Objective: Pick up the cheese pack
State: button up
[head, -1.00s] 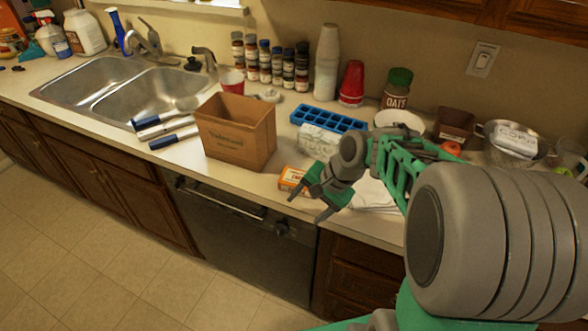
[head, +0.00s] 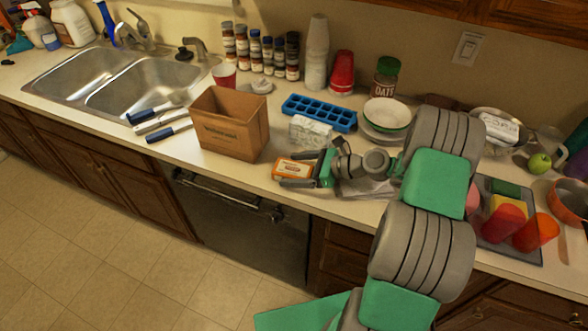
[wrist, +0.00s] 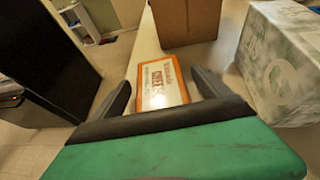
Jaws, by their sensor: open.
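The cheese pack (head: 293,168) is a small orange and white box lying on the counter near its front edge, to the right of the cardboard box. In the wrist view the cheese pack (wrist: 163,83) lies ahead with its label up, between my two fingers. My gripper (head: 302,169) is open, low over the counter, with one finger on each side of the pack's near end. In the wrist view my gripper (wrist: 160,85) shows dark fingers spread wide, with a gap to the pack on both sides.
A cardboard box (head: 229,125) stands just left of the pack. A white and green package (head: 310,130) is close behind it, before a blue ice tray (head: 320,112). Stacked bowls (head: 387,115) stand behind my arm. The counter's front edge is close to the pack.

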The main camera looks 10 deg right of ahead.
jog(key=shift+w+a+f, duration=0.2)
jog(key=shift+w+a, duration=0.05)
jog(key=shift+a, duration=0.2)
jog(key=shift+c, duration=0.5)
jog(key=c, duration=1.6)
jog(key=shift+r, duration=0.1)
